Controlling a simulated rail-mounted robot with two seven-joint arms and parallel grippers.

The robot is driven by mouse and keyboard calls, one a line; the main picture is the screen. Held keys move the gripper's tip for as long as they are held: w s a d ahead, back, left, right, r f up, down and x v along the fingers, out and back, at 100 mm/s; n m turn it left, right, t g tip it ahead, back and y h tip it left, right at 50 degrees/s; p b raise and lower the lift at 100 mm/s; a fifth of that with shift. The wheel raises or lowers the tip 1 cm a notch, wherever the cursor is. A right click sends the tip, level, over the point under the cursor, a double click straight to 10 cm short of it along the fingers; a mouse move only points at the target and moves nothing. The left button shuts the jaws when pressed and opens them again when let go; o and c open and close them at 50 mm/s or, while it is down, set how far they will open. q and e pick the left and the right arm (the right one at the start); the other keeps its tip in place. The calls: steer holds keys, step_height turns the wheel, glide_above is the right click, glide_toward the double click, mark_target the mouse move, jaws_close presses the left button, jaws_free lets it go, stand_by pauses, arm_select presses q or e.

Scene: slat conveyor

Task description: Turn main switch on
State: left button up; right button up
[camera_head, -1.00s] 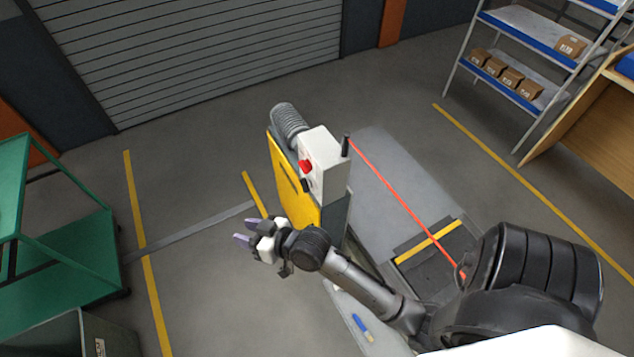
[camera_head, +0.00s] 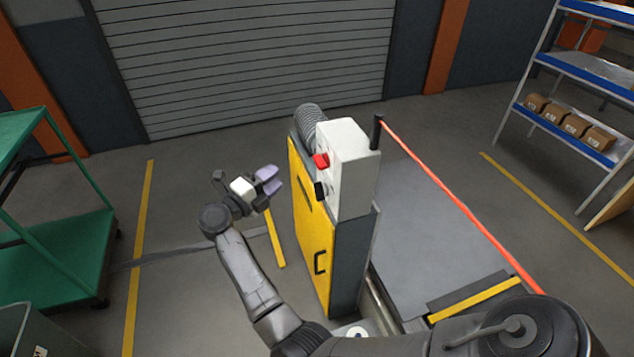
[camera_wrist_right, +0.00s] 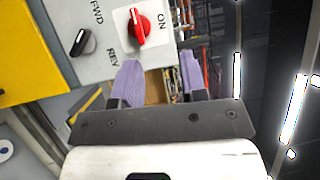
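The red main switch (camera_head: 320,160) is a rotary knob on the left face of a pale control box. It shows close up in the right wrist view (camera_wrist_right: 139,27), on a white plate beside the printed word ON. A black FWD/REV selector knob (camera_wrist_right: 82,42) sits beside it and also shows in the head view (camera_head: 319,191). My right gripper (camera_head: 274,180) is left of the box, its purple fingers pointing toward the box, apart from both knobs. In the right wrist view its fingers (camera_wrist_right: 160,75) are spread with nothing gripped between them. My left gripper is not seen.
The box (camera_head: 356,166) stands on a yellow-fronted cabinet (camera_head: 310,225) with a handle. A conveyor (camera_head: 430,220) with a red side line lies right of it. A green cart (camera_head: 60,245) stands left and shelving (camera_head: 585,85) right. Floor left of the cabinet is clear.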

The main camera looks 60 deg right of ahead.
mark_target(316, 164)
arm_select(q)
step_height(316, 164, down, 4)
steer(key=b, duration=0.2)
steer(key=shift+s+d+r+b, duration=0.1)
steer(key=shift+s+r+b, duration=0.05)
steer(key=shift+b, duration=0.25)
arm_select(e)
steer(key=shift+m+g+y, duration=0.5)
steer(key=shift+g+y, duration=0.1)
steer(key=shift+y, duration=0.3)
steer(key=f+x, duration=0.1)
steer(key=x, duration=0.8)
steer(key=f+x, duration=0.1)
steer(key=x, duration=0.3)
steer(key=shift+s+d+f, duration=0.15)
steer(key=shift+s+f, duration=0.1)
steer(key=shift+f, duration=0.05)
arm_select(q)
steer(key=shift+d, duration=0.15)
arm_select(e)
jaws_close()
